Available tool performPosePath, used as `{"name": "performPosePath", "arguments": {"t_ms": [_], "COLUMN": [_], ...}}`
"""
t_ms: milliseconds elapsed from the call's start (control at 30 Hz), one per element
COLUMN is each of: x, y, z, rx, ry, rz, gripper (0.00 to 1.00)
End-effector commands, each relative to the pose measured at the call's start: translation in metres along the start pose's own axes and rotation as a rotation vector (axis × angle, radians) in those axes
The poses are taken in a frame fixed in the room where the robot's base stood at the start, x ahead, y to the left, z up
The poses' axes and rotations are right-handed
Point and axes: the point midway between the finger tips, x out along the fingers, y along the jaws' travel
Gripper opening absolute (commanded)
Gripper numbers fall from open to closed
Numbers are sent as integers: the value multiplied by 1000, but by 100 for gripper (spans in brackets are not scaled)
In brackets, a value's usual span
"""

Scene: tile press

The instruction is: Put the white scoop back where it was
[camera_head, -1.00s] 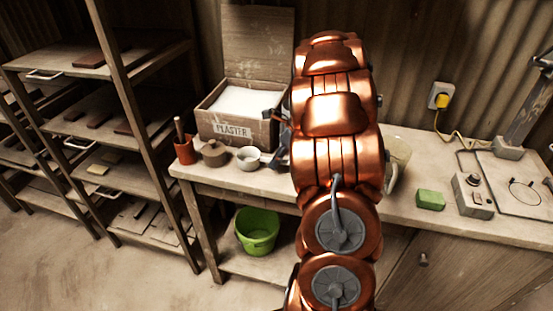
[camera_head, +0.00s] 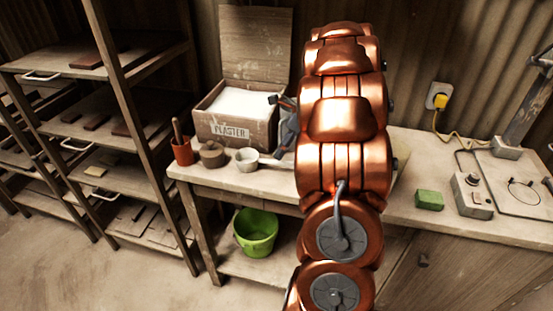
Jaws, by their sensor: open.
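The white scoop (camera_head: 246,160) looks like a small pale cup. It stands upright on the bench in front of the plaster box, with a short handle pointing right toward my arm. My gripper (camera_head: 283,128) is mostly hidden behind my copper arm. Only parts of it show at the arm's left edge, beside the box's right side and above and right of the scoop. It is open, and the scoop stands apart from what shows of it.
The open plaster box (camera_head: 230,132) stands behind the scoop. A green block (camera_head: 429,200) and a control box (camera_head: 472,197) are on the right. A green bucket (camera_head: 256,232) is below.

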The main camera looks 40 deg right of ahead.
Motion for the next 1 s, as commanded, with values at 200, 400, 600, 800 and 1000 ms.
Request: {"name": "performPosePath", "arguments": {"t_ms": [200,400,600,800,1000], "x": [-40,-62,-70,-68,-48], "y": [-1,0,0,8,63], "z": [0,1,0,5,33], "rx": [-2,-2,-1,-36,-302], "ry": [-1,-1,1,11,81], "rz": [-2,0,0,6,48], "gripper": [47,47,47,47,47]}}
